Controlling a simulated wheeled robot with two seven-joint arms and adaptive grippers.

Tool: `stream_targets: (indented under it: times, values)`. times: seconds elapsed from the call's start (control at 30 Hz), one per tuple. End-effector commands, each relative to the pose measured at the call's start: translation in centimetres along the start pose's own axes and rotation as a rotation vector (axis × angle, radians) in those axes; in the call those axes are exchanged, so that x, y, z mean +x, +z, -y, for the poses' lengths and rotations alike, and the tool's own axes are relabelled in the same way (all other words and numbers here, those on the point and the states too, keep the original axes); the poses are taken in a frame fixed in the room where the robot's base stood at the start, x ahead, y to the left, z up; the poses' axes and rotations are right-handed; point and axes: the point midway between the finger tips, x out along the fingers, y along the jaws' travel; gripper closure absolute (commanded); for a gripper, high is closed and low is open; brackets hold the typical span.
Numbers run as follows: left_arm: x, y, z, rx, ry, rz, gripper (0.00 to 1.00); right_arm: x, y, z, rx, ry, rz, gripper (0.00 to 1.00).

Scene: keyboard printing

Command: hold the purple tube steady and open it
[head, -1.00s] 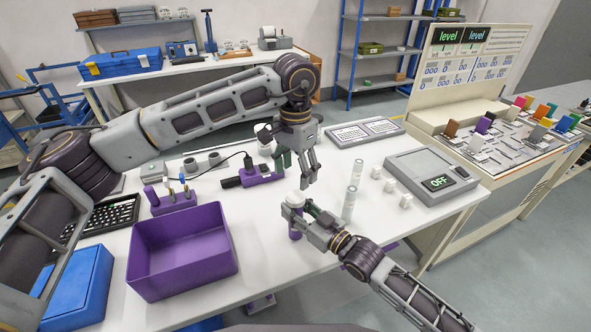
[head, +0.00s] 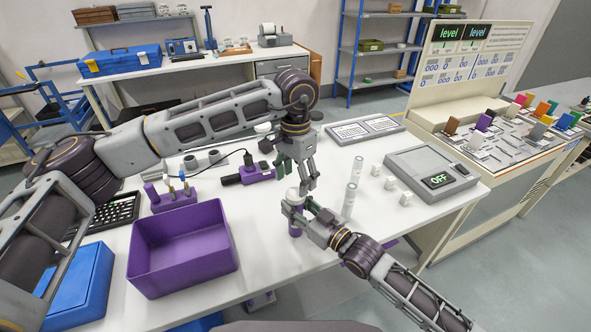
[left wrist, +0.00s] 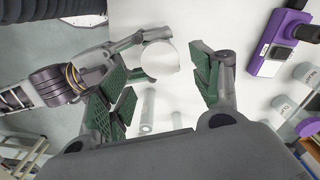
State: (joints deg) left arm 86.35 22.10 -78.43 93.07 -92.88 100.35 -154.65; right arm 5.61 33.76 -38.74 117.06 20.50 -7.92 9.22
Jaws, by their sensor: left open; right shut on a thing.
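The purple tube (head: 295,229) stands upright over the white table, with a round white cap (head: 293,194) on top. My right gripper (head: 300,208) is shut on the tube from the front right. My left gripper (head: 309,184) is open and points down just above and beside the cap. In the left wrist view the white cap (left wrist: 160,59) lies between the open green-padded fingers of my left gripper (left wrist: 165,95), with a gap to the finger on the right. The lower tube is partly hidden by my right gripper.
Two clear white-capped tubes (head: 349,202) stand right of my right gripper. Small white blocks (head: 390,183) and a scale reading OFF (head: 432,172) lie farther right. A purple bin (head: 181,287) stands at the left front, and a purple device (head: 257,174) lies behind.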

Motion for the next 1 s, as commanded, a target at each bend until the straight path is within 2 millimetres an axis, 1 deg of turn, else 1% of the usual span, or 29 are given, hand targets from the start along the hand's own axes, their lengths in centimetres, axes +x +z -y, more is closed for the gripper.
stream_targets:
  times: [0.03, 0.2, 0.4, 0.6, 0.83, 0.87, 1.0]
  values:
    - [0.7, 0.1, 0.0, 0.000, 0.000, 0.002, 0.35, 0.0, 0.0, 0.0, 0.000, 0.000, 0.000, 1.00]
    - [2.6, 0.0, 0.0, 0.000, 0.001, 0.001, 0.35, 0.0, 0.0, 0.0, 0.000, 0.000, 0.000, 1.00]
    - [4.2, 0.0, 0.0, -0.001, 0.000, 0.000, 0.35, 0.0, 0.0, 0.0, 0.000, 0.000, 0.000, 1.00]
    - [4.8, 0.0, 0.0, -0.001, 0.000, 0.000, 0.35, 0.0, 0.0, 0.0, 0.000, 0.000, 0.000, 1.00]
    - [4.8, 0.0, 0.0, -0.001, 0.000, 0.000, 0.35, 0.0, 0.0, 0.0, 0.000, 0.000, 0.000, 1.00]
    - [4.8, 0.0, 0.0, -0.001, 0.000, 0.000, 0.37, 0.0, 0.0, 0.0, 0.000, 0.000, 0.000, 1.00]
    - [4.8, 0.0, 0.0, -0.001, 0.000, 0.000, 0.55, 0.0, 0.0, 0.0, 0.000, 0.000, 0.000, 1.00]
